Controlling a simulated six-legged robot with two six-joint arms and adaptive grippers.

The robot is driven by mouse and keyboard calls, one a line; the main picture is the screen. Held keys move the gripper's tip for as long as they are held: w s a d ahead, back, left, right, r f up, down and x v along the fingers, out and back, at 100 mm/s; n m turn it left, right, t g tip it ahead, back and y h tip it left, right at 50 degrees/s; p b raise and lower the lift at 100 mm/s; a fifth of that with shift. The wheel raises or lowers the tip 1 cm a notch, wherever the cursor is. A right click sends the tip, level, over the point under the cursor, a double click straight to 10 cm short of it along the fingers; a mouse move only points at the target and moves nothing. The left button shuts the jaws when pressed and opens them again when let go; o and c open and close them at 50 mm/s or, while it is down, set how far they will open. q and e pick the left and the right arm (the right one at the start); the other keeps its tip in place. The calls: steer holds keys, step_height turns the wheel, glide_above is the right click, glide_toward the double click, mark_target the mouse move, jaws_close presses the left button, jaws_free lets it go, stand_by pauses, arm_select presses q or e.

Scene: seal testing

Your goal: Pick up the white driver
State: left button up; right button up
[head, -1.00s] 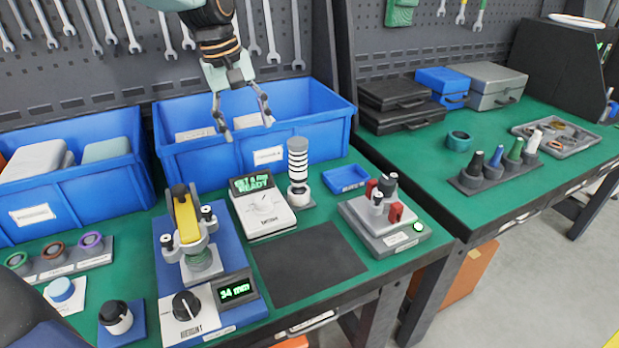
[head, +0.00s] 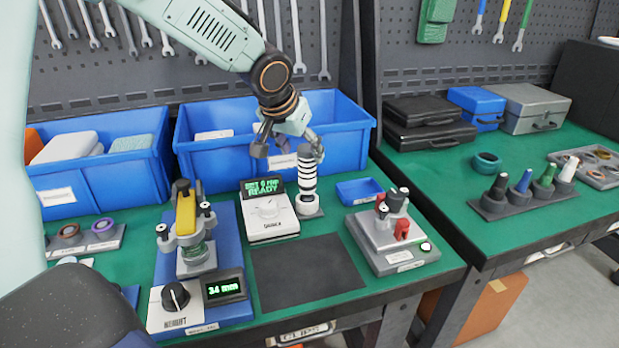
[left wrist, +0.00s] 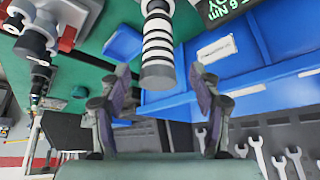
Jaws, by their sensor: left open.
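In the left wrist view the banded handle (left wrist: 158,42) appears between my finger tips. My left gripper (head: 286,148) is open, with its fingers spread near the top of that handle. No grip on it is visible; contact cannot be told. Another driver, with a plain white top (head: 567,167), stands at the right end of a dark rack on the right bench. My right gripper is not in view.
A lit display unit (head: 268,218) stands left of the banded driver. Blue bins (head: 215,160) stand behind it, a small blue tray (head: 360,190) to its right. A grey fixture (head: 395,245) is further right. A dark mat (head: 308,270) lies clear in front.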

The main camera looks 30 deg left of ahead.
mark_target(308, 164)
arm_select(q)
steer(key=x, duration=0.6)
steer(key=shift+s+b, duration=0.2)
steer(key=shift+b, duration=0.1)
steer(key=shift+d, duration=0.1)
steer(key=shift+r, duration=0.1)
steer(key=shift+c, duration=0.2)
steer(key=shift+d, duration=0.1)
steer(key=shift+c, duration=0.8)
steer(key=c, duration=0.4)
jaws_close()
